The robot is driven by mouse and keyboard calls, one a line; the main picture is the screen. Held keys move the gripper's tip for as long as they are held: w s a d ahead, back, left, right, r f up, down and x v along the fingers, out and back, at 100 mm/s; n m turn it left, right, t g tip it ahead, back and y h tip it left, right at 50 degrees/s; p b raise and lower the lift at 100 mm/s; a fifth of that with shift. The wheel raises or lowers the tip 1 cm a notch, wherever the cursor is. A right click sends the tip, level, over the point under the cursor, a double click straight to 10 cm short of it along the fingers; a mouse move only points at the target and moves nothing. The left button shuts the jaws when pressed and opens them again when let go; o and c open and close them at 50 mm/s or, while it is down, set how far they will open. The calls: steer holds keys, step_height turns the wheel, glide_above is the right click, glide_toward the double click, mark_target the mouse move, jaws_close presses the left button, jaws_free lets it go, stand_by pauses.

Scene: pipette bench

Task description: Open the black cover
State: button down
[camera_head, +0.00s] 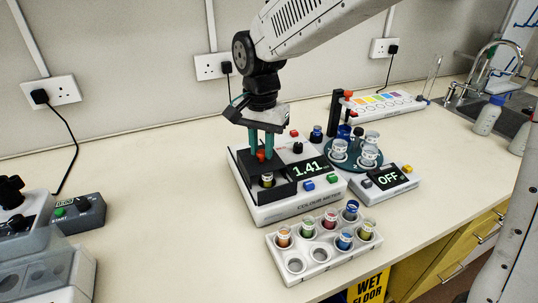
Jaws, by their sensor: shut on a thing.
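The colour meter (305,208) is a white box on the bench with a display reading 1.41. The black cover (241,160) is at its left side, partly hidden behind my gripper. A red knob (262,156) shows between the teal fingertips. My gripper (261,152) points down and is shut on this knob. Just in front of it, a vial with dark yellowish contents (267,181) shows in the black well of the meter. I cannot tell how far the cover stands open.
A white rack (319,257) with several coloured vials stands in front of the meter. A round dark carousel (345,163) with beakers and a unit reading OFF (387,181) are at its right. A grey machine (40,245) is at left. Bench between is clear.

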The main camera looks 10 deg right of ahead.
steer(key=w, duration=0.2)
steer(key=w+a, duration=0.1)
steer(key=w, duration=0.1)
steer(key=w+a, duration=0.1)
steer(key=w, duration=0.1)
steer(key=shift+w, duration=0.25)
steer(key=c, duration=1.2)
jaws_free()
step_height(320, 180, up, 8)
